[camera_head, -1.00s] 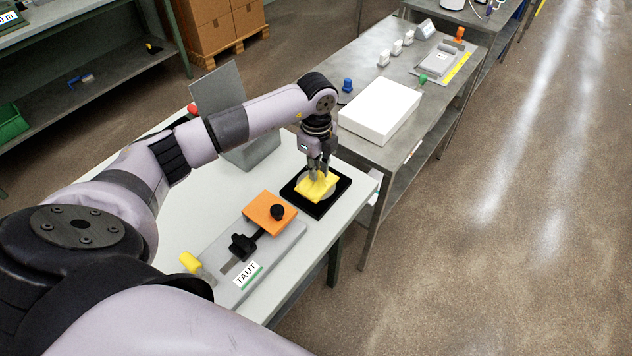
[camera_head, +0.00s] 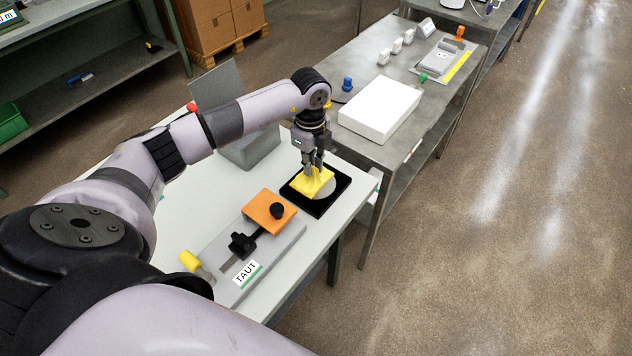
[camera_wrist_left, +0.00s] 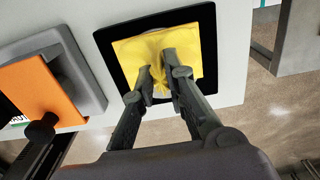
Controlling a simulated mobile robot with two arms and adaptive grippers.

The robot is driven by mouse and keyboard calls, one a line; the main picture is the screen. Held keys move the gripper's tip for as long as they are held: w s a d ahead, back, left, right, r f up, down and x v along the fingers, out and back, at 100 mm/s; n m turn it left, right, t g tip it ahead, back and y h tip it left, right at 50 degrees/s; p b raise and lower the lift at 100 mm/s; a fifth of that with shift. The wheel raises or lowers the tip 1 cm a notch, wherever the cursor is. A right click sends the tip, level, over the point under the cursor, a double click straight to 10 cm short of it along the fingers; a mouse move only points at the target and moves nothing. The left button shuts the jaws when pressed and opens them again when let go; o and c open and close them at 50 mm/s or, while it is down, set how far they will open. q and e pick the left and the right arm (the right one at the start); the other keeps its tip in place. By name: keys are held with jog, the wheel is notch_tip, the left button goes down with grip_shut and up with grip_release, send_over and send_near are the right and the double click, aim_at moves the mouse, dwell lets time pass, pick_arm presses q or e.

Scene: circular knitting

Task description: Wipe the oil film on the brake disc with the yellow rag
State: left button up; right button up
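The yellow rag (camera_head: 314,182) lies over part of the brake disc, and it also shows in the left wrist view (camera_wrist_left: 190,50). The grey brake disc (camera_head: 327,191) sits in a black square mat (camera_head: 318,208) near the table's right edge. My left gripper (camera_head: 314,172) points down at the rag. In the left wrist view my left gripper's fingertips (camera_wrist_left: 158,82) press into the rag with a bunched fold of cloth between them. The rag hides much of the disc, and I cannot make out any oil film. My right gripper is not in view.
A grey fixture with an orange plate (camera_head: 269,211) and black knobs stands left of the mat on the light table. A white box (camera_head: 380,109) lies on the neighbouring metal table.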

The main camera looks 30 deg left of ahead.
pick_arm(q)
jog(key=shift+o, duration=1.1)
jog(key=shift+f+b, duration=0.5)
jog(key=shift+f, duration=0.25)
jog(key=shift+c, duration=0.5)
grip_shut()
jog(key=shift+r, duration=0.15)
notch_tip(320, 180, up, 5)
jog(key=p, duration=0.4)
